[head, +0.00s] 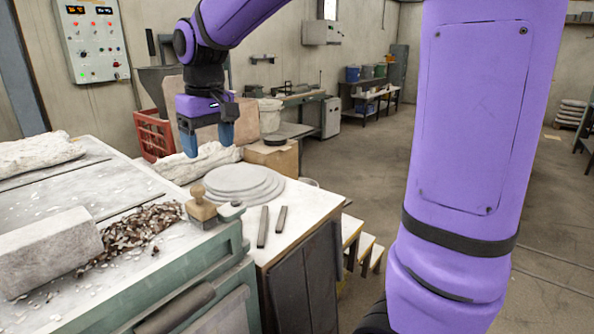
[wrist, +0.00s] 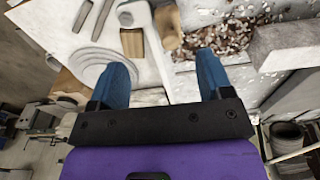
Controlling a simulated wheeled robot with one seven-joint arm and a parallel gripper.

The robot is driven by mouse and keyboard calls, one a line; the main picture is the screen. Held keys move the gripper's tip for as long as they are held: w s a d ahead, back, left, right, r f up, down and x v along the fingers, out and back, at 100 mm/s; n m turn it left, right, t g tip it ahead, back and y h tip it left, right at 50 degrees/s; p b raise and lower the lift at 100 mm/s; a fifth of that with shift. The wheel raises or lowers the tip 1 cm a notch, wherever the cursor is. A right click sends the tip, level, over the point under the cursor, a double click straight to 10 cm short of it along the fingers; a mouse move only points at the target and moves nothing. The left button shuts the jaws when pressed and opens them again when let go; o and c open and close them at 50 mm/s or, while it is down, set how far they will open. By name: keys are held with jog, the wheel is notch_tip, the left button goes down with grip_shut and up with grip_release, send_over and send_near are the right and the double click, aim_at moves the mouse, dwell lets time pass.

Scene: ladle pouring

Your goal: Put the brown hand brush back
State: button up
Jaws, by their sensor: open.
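A brown wooden block with a rounded knob, which looks like the hand brush (head: 202,212), stands at the front right corner of the green-sided bench, beside a heap of brown and white chips. Its bristles cannot be made out. It also shows in the wrist view (wrist: 168,26), beyond and between my fingertips. My gripper (head: 207,143) hangs fingers down above the back of the work surface, open and empty, apart from the brush. Its two blue fingers show in the wrist view (wrist: 160,75) with a wide gap between them.
A grey fitting (head: 230,211) stands close right of the brush. Two dark bars (head: 272,226) and stacked round grey discs (head: 243,184) lie on the side table. A pale block (head: 48,250) lies left of the chips (head: 130,232). A cardboard box (head: 272,158) stands behind.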

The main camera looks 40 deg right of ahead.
jog(key=s+d+m+t, duration=0.1)
jog(key=s+d+t, duration=0.1)
jog(key=s, duration=0.9)
jog(key=s+d+t, duration=0.2)
jog(key=s+d, duration=0.1)
jog(key=s, duration=0.8)
jog(key=shift+s+f+m, duration=0.2)
jog(key=shift+s+m, duration=0.1)
jog(key=shift+m, duration=0.1)
